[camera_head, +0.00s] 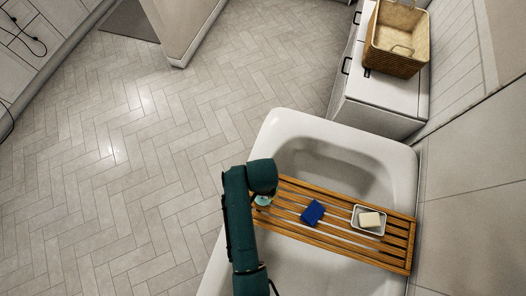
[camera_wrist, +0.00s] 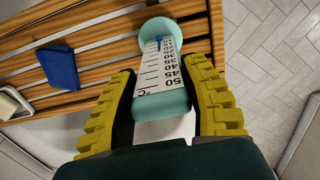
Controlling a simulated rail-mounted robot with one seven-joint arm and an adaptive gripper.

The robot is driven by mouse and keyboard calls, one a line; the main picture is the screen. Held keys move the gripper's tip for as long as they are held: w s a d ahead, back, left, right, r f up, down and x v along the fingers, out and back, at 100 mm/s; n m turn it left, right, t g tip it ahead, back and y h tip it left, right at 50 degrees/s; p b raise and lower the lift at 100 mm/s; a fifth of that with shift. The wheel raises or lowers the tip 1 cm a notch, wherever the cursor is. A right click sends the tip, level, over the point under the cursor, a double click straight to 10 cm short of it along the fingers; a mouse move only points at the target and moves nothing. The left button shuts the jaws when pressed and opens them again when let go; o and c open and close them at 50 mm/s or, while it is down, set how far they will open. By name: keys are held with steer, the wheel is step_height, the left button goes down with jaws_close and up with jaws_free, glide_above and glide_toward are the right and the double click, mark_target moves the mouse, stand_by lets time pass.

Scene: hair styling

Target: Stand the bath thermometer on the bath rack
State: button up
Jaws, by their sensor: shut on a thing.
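The bath thermometer (camera_wrist: 160,72) is pale teal with a white scale and a blue mark, and has a rounded far end. My gripper (camera_wrist: 163,90) is shut on it, with a yellow ribbed finger on each side. In the head view the thermometer (camera_head: 263,200) shows only as a small teal patch under my gripper (camera_head: 262,190), at the left end of the wooden bath rack (camera_head: 290,213). The slatted rack also shows behind the thermometer in the wrist view (camera_wrist: 100,45). I cannot tell whether the thermometer touches the slats.
A blue cloth or sponge (camera_head: 312,213) lies mid-rack. A white dish (camera_head: 357,224) with a pale soap bar (camera_head: 370,219) is towards the right end. The rack spans the white bathtub (camera_head: 275,125). A wicker basket (camera_head: 398,45) stands on a white cabinet (camera_head: 385,90) behind.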

steer(key=shift+f, duration=0.5)
stand_by(0.3)
steer(key=o, duration=1.3)
steer(key=shift+c, duration=0.2)
step_height(320, 180, up, 12)
steer(key=shift+r, duration=0.1)
steer(key=w+d+r+t, duration=0.2)
steer(key=w+r+t, duration=0.15)
steer(key=r, duration=0.35)
steer(key=w+d+r+t+p, duration=0.1)
steer(key=w+r+t, duration=0.2)
steer(key=w+r, duration=0.3)
steer(key=w+d+r+t, duration=0.2)
steer(key=w+r+t, duration=0.15)
steer(key=r, duration=0.55)
steer(key=s+r+n+t, duration=0.1)
steer(key=r+t, duration=0.3)
steer(key=r, duration=0.5)
steer(key=s+d+r+n+t, duration=0.1)
steer(key=s+r+t, duration=0.3)
steer(key=r, duration=0.5)
steer(key=s+r+n+t, duration=0.1)
steer(key=r+t, duration=0.3)
steer(key=r, duration=0.5)
steer(key=shift+s+d, duration=0.3)
steer(key=shift+s, duration=0.6)
